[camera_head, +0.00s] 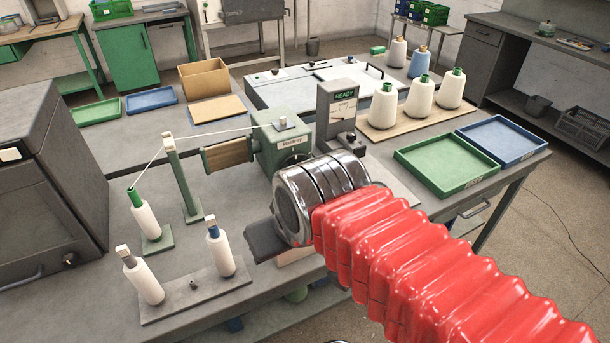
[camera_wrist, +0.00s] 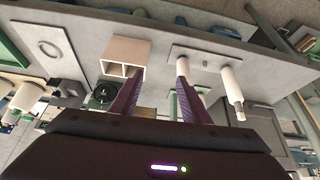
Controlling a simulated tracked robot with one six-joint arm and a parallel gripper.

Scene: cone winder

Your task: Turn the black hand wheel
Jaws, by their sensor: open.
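The green cone winder (camera_head: 283,145) stands on the grey bench in the head view. The lower front of it is hidden behind my chrome wrist, and I cannot make out the black hand wheel there. In the wrist view a dark round wheel (camera_wrist: 104,92), which looks like the black hand wheel, shows just left of the left finger. My gripper (camera_wrist: 160,70) is open, with two purple fingers apart and nothing between them. The wheel is outside the fingers, not between them. In the head view only a dark part of my gripper (camera_head: 265,241) shows, in front of the winder.
A pale open box (camera_wrist: 122,55) lies close beyond the left finger. A plate with upright spools (camera_head: 195,293) stands left of my gripper. A thread post (camera_head: 180,180) rises behind it. A meter reading READY (camera_head: 337,113) stands behind my wrist. Green and blue trays (camera_head: 447,160) lie right.

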